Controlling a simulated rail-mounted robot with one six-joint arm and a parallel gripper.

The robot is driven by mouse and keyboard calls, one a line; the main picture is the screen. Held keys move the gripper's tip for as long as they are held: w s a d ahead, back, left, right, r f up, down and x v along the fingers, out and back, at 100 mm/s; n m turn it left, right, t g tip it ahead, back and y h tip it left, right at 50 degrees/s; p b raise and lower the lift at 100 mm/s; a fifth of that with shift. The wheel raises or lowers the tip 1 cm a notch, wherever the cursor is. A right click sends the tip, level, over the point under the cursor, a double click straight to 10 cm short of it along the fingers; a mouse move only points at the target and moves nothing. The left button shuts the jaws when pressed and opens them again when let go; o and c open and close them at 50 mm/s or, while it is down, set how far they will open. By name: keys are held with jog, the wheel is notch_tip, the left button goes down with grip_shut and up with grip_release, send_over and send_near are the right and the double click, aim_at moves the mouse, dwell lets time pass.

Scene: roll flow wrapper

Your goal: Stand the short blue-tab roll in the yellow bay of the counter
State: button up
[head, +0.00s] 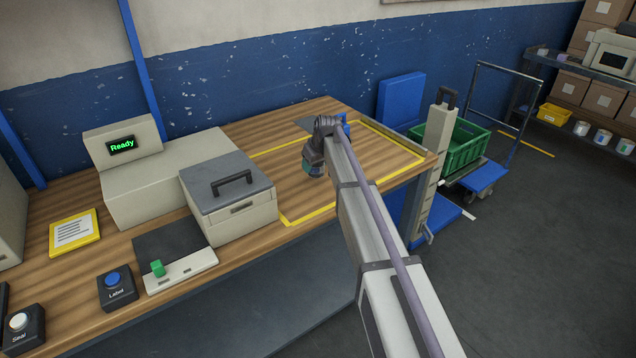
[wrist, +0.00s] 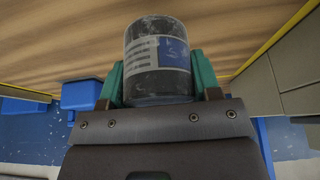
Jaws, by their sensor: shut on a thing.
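My gripper (wrist: 160,80) is shut on a short dark roll (wrist: 150,32) with a pale label and a blue tab (wrist: 174,52). The roll sits between the two green fingers in the wrist view, its end toward the wood counter. In the head view my gripper (head: 314,166) points down within the yellow-outlined bay (head: 305,214), toward its left part. The roll is mostly hidden by the gripper there. I cannot tell whether its base touches the counter.
A grey-lidded box (head: 228,195) with a black handle stands just left of the bay. A blue piece (head: 347,127) shows partly behind my arm. A post (head: 430,165) and a green crate (head: 458,147) stand beyond the right end. Bare wood lies around my gripper.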

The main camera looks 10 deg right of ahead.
aim_at(315, 173)
jog(key=shift+f, duration=0.15)
notch_tip(315, 173, down, 4)
jog(key=b, duration=0.3)
jog(key=shift+b, duration=0.35)
jog(key=shift+r+p, duration=0.3)
jog(key=shift+c, duration=0.4)
jog(key=shift+f, duration=0.25)
jog(key=o, duration=1.2)
jog(key=shift+c, duration=0.2)
jog(key=shift+r, duration=0.1)
jog(key=p+v, duration=1.1)
jog(key=v, duration=0.1)
jog(key=s+a+f+m+g+h, duration=0.1)
jog(key=s+m+g, duration=0.3)
jog(key=s, duration=3.3)
jog(key=shift+s+m+h, duration=0.3)
jog(key=shift+m+h, duration=0.1)
